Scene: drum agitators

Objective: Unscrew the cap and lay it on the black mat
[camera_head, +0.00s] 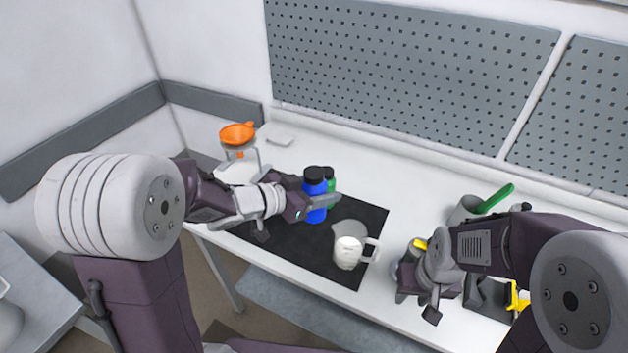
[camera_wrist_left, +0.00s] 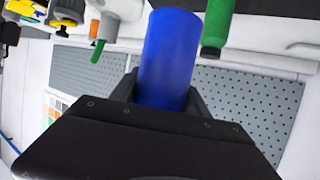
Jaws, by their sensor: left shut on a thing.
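A blue bottle (camera_head: 316,190) with a black cap (camera_head: 314,173) stands upright at the black mat (camera_head: 285,238). My left gripper (camera_head: 318,203) is shut around the blue bottle's body, below the cap. In the left wrist view the blue bottle (camera_wrist_left: 168,58) sits between the fingers, and its cap is hidden. A green bottle (camera_head: 330,184), also dark-capped, is just behind the blue one; it also shows in the left wrist view (camera_wrist_left: 217,25). My right gripper (camera_head: 418,300) is at the right of the mat, over the table front; its finger opening is unclear.
An orange funnel (camera_head: 238,133) is on a stand at the back left. A grey container (camera_head: 465,210) with a green-handled tool (camera_head: 495,198) stands at the right. The table (camera_head: 400,180) behind the mat is clear.

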